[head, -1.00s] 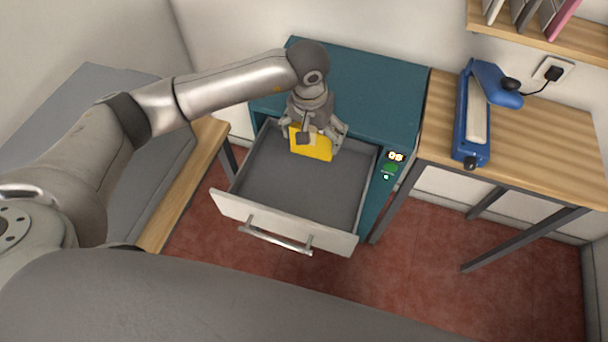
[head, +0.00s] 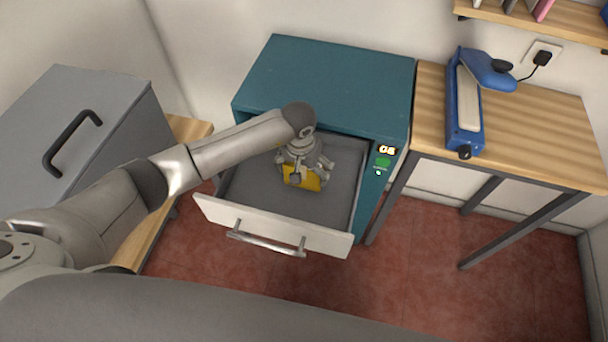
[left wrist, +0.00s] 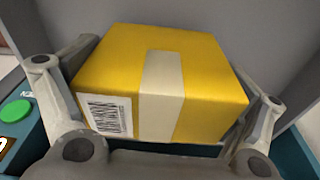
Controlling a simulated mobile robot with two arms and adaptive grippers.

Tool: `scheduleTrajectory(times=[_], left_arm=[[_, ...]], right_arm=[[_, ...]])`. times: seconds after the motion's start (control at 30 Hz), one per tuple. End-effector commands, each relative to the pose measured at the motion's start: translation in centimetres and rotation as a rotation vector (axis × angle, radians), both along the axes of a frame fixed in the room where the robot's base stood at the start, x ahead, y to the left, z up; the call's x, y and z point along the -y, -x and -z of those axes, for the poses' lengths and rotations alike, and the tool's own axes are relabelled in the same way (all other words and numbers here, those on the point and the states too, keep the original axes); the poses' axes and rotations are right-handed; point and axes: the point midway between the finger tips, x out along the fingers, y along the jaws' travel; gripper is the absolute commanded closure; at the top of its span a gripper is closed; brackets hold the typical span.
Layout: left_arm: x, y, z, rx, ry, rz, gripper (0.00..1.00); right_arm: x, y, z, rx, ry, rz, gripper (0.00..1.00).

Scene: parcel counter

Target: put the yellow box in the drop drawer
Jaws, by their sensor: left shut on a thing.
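The yellow box (head: 302,178) is in my left gripper (head: 304,172), inside the open drop drawer (head: 330,208) of the teal cabinet. The drawer has a grey inside and a white front with a metal handle. In the left wrist view the yellow box (left wrist: 155,75) fills the middle, with a pale tape strip and a barcode label, and a finger of my left gripper (left wrist: 160,125) lies on each side of it. I cannot tell whether the box touches the drawer floor. My right gripper is not in view.
The teal cabinet (head: 325,80) has a lit display and green button (head: 383,162) right of the drawer. A wooden table (head: 535,130) with a blue sealer (head: 463,105) stands to the right. A grey lidded case (head: 75,110) is at the left. The drawer's front part is empty.

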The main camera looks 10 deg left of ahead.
Motion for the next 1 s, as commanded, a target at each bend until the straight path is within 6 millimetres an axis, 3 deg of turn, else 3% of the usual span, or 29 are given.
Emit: scheduleTrajectory(times=[0.03,0.1,0.5,0.53,0.57,1.0], left_arm=[[0.06,0.00,1.19,0.000,0.002,0.000,0.38],[0.04,-0.04,1.56,0.001,0.001,-0.001,0.38],[-0.01,-0.09,1.85,0.002,0.000,0.001,0.38],[-0.02,-0.05,1.78,0.001,0.000,0.001,0.05],[-0.02,-0.03,1.73,0.000,0.000,0.001,0.01],[0.02,-0.01,1.42,0.000,0.001,0.000,0.00]], right_arm=[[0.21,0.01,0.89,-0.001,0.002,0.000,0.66],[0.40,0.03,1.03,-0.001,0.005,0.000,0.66],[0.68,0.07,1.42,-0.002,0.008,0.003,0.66],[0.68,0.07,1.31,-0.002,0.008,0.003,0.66],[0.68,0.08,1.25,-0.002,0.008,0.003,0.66],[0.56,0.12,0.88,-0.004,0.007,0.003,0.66]])
